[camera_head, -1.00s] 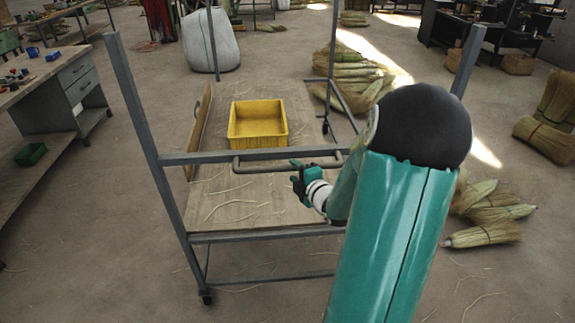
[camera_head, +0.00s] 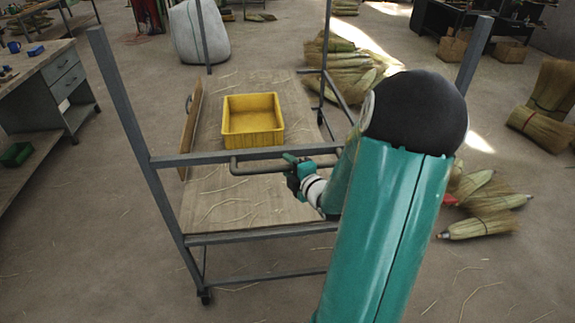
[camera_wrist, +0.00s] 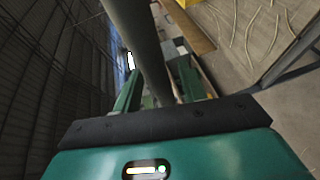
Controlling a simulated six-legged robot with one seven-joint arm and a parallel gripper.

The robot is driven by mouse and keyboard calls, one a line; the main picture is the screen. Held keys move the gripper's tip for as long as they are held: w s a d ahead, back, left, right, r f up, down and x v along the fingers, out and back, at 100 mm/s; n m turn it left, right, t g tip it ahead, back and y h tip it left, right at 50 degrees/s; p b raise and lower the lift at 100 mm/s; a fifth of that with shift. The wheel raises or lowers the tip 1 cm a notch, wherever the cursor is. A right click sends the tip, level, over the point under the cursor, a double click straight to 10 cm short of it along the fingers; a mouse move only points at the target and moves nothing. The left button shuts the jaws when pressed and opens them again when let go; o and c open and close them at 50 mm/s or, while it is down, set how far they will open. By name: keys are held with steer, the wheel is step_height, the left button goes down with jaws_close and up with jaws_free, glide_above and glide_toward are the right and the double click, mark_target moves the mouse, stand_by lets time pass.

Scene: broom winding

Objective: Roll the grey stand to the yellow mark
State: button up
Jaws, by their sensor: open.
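The grey stand (camera_head: 137,135) is a metal frame on small casters with a wooden deck and tall corner posts. A grey handle bar (camera_head: 255,154) runs across its near side. My gripper (camera_head: 291,163) is at the right part of this handle, with its jaws open. In the wrist view, a grey bar (camera_wrist: 140,45) passes between the open fingers (camera_wrist: 158,88). Whether the fingers touch it, I cannot tell. A yellow crate (camera_head: 252,138) sits on the deck. I see no yellow floor mark in these views.
A workbench with drawers (camera_head: 65,82) stands at left, with a green box (camera_head: 16,154) on its lower shelf. Broom bundles lie on the floor at right (camera_head: 485,228) and behind the stand (camera_head: 345,70). A pale sack (camera_head: 198,32) stands at the back. Nearby front floor holds only loose straws.

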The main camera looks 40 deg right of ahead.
steer(key=shift+s, duration=0.1)
jaws_close()
steer(key=shift+d, duration=0.1)
